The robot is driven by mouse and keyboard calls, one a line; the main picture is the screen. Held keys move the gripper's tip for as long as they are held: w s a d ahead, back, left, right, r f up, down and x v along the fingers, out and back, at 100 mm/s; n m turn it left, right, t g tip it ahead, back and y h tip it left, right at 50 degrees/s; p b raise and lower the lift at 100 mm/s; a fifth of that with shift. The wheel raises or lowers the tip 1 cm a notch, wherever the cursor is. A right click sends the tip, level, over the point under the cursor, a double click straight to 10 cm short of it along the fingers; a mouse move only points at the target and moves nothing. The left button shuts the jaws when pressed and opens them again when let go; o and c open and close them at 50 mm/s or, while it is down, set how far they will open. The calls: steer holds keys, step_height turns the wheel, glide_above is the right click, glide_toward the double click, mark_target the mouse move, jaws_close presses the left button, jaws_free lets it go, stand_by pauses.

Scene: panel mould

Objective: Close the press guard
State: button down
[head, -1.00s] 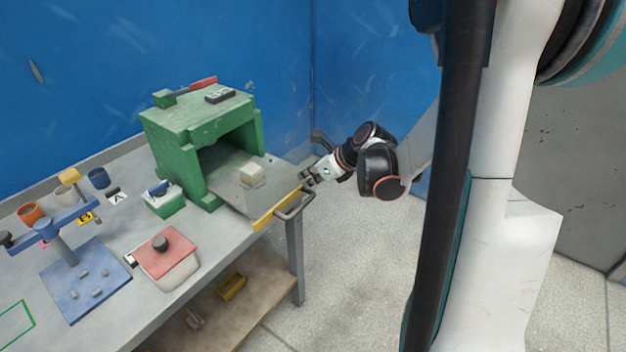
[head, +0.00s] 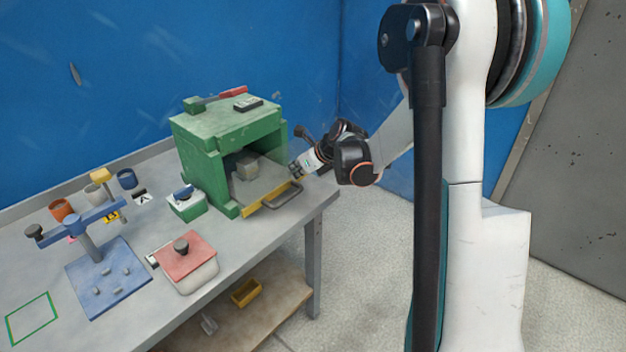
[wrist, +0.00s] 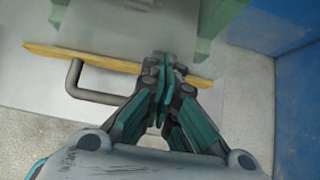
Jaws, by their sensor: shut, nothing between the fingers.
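The green press (head: 215,135) stands on the bench with its front opening facing right. A flat grey plate (head: 262,182), with a yellow front edge (head: 257,204) and a grey bar handle (head: 284,196), extends part way out of the opening. I cannot tell for sure whether this is the press guard. A grey block (head: 246,168) sits on it at the opening. My gripper (head: 296,172) is shut and empty at the plate's outer edge. In the wrist view my gripper (wrist: 165,75) overlaps the yellow edge (wrist: 100,61), right of the handle (wrist: 78,90); contact is unclear.
A red-lidded box (head: 187,262), a green-and-white box (head: 187,203) and a blue stand (head: 105,275) occupy the bench left of the press. A blue wall (head: 240,50) is behind. A yellow bin (head: 246,292) lies on the lower shelf. Open floor lies right of the bench.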

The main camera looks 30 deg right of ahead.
mark_target(285, 158)
steer(key=w, duration=0.2)
steer(key=w+a, duration=0.2)
steer(key=w, duration=0.1)
steer(key=shift+w, duration=0.3)
steer(key=shift+w+a+r, duration=0.1)
steer(key=shift+w, duration=0.1)
